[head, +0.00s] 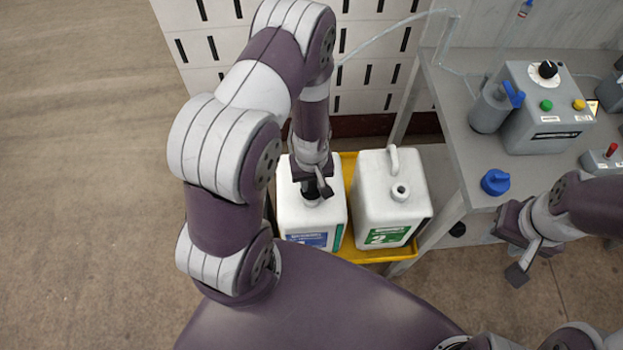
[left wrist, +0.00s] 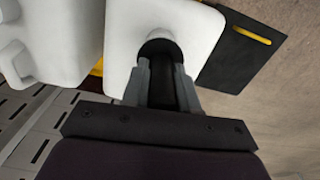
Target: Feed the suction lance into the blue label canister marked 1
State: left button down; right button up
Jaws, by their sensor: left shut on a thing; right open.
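The white canister with the blue label (head: 292,214) stands upright on a yellow tray; its number is not legible here. My left gripper (head: 316,187) is above its top and shut on the dark head of the suction lance (head: 310,196). In the left wrist view, the gripper (left wrist: 165,85) holds the dark lance head (left wrist: 158,50) between its fingers, over the neck area of the white canister (left wrist: 118,45). The lance shaft does not show, and the canister's opening is hidden. My right gripper (head: 517,246) is open and empty, beside the bench at the right.
A white canister with a green label marked 2 (head: 377,212) stands just right on the yellow tray (head: 384,255), its neck open. The grey bench (head: 456,130) holds a pump box (head: 540,125) and a blue cap (head: 495,182). A clear hose (head: 395,27) runs left from the bench. Floor at left is clear.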

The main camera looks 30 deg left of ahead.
pick_arm(q)
jog(key=shift+f+b, duration=0.9)
jog(key=shift+f, duration=0.35)
jog(key=shift+f, duration=0.15)
jog(key=c, duration=0.8)
grip_release()
notch_tip(320, 180, up, 13)
jog(key=shift+f+p, duration=0.15)
jog(key=shift+p, duration=0.15)
